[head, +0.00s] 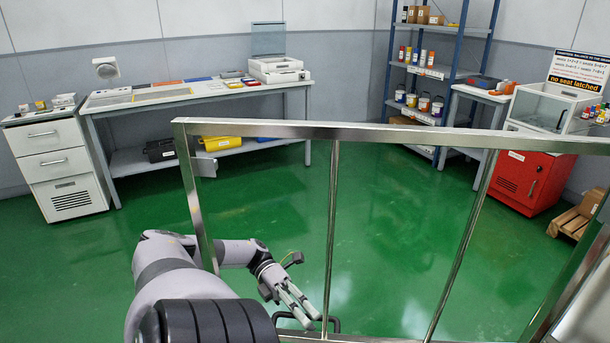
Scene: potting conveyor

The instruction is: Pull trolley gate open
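The trolley gate (334,131) is a large metal frame with a flat top rail and thin upright bars. It stands upright across the foreground, and its lower part runs out of the picture. A dark handle (336,324) shows low on it, partly hidden behind my fingers. My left gripper (314,318) points down and right at the handle, its two pale fingers side by side with a narrow gap between them. The fingertips overlap the handle in the picture; I cannot tell whether they touch it. My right gripper is out of view.
A workbench (200,97) and a white drawer cabinet (60,165) stand along the back wall. A blue shelf rack (452,73) and a red cabinet (525,180) are at the right. A wooden pallet (575,222) lies near the right edge. Green floor (270,205) beyond the gate is clear.

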